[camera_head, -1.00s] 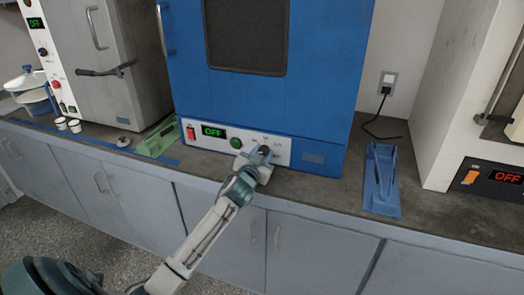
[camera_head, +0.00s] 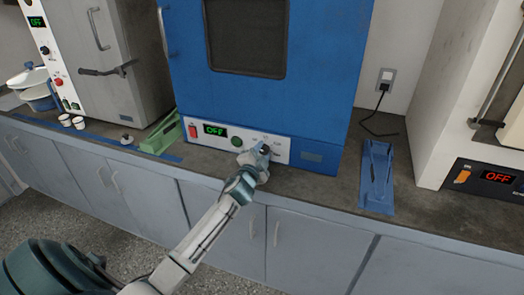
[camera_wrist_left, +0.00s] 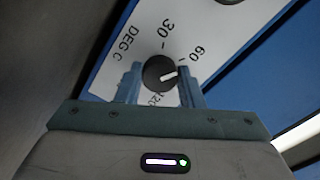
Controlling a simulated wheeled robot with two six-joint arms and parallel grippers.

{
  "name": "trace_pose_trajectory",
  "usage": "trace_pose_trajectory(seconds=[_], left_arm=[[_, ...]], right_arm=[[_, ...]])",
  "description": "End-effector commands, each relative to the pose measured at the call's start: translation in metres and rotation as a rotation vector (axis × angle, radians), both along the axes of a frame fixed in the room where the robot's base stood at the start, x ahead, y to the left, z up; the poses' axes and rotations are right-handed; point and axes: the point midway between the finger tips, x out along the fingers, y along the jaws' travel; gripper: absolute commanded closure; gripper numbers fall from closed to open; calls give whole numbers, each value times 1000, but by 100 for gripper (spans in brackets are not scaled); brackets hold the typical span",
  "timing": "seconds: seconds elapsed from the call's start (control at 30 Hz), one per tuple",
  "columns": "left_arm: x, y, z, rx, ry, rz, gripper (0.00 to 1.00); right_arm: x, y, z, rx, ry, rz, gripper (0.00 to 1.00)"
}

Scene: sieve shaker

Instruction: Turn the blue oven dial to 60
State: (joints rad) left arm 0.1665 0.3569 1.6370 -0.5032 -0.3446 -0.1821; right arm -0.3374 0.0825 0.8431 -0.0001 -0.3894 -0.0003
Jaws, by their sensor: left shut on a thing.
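The blue oven (camera_head: 270,110) stands on the counter, with a white control strip along its lower front. Its black dial (camera_wrist_left: 158,73) shows in the left wrist view, between the two fingers of my left gripper (camera_wrist_left: 160,84). The fingers are shut on the dial from both sides. The dial's white pointer line points right and slightly up, near the 60 mark, beside the right finger. Marks 30, 60 and 120 are legible, with 120 partly covered. In the head view my left gripper (camera_head: 258,152) hides most of the dial. My right gripper is not in view.
A blue rack (camera_head: 377,180) stands to the right, a green one (camera_head: 160,137) to the left. Bare counter lies between oven and blue rack.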

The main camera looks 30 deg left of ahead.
Motion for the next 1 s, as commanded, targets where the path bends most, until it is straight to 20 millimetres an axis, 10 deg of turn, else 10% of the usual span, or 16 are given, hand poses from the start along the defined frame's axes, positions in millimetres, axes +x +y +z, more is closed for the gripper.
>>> trace_pose_trajectory(seconds=[0.57, 0.6, 0.7, 1.0], left_arm=[[0, 0, 0, 29, 7, -1, 89], [0, 0, 0, 29, 7, -1, 60], [0, 0, 0, 29, 7, -1, 44], [-2, -1, -1, 30, 7, 0, 44]], right_arm=[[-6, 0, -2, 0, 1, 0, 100], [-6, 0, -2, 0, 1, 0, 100], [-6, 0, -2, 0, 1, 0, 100], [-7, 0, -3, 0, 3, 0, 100]])
